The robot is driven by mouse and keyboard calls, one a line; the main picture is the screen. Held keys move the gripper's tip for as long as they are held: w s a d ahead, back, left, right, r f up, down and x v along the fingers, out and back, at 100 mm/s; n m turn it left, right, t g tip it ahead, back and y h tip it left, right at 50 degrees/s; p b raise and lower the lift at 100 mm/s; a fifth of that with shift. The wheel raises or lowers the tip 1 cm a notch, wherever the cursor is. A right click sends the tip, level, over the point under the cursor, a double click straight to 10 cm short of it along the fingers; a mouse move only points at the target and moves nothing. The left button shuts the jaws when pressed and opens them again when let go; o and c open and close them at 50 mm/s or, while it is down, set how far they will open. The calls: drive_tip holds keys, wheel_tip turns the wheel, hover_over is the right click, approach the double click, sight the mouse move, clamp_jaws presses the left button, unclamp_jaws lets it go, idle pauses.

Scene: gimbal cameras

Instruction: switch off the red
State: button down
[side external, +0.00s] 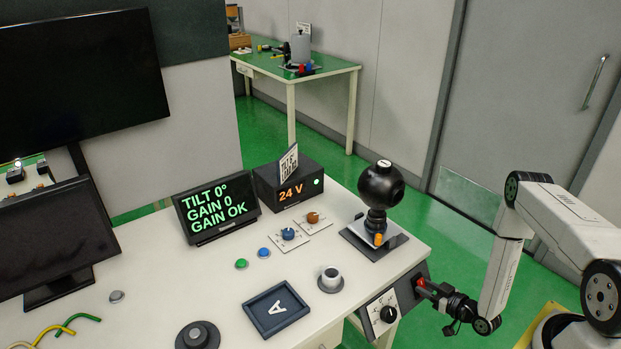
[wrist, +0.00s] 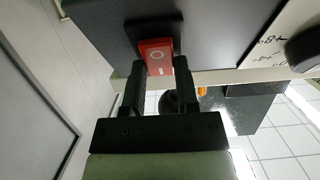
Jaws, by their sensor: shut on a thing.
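The red switch (side external: 420,283) sits on a dark panel on the table's right side, partly covered by my gripper (side external: 426,290) in the side view. My wrist reaches in from the right, about level with the panel.
A black rotary knob (side external: 388,314) is beside the switch on the panel. A black ball-shaped gimbal head (side external: 381,184) stands on the table above. A display (side external: 216,208) reads "TILT 0° GAIN 0 GAIN OK", and a box (side external: 267,197) reads "24 V" with a green light.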

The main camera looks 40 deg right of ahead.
drive_tip(key=shift+s+f+t, duration=0.1)
drive_tip(key=shift+f+t, duration=0.05)
drive_tip(key=shift+t, duration=0.85)
drive_tip(key=shift+c, duration=1.8)
unclamp_jaws()
drive_tip(key=shift+s, duration=0.15)
drive_tip(key=s+r, duration=0.4)
drive_tip(key=r, duration=0.3)
drive_tip(key=shift+s+r, duration=0.15)
drive_tip(key=shift+s, duration=0.2)
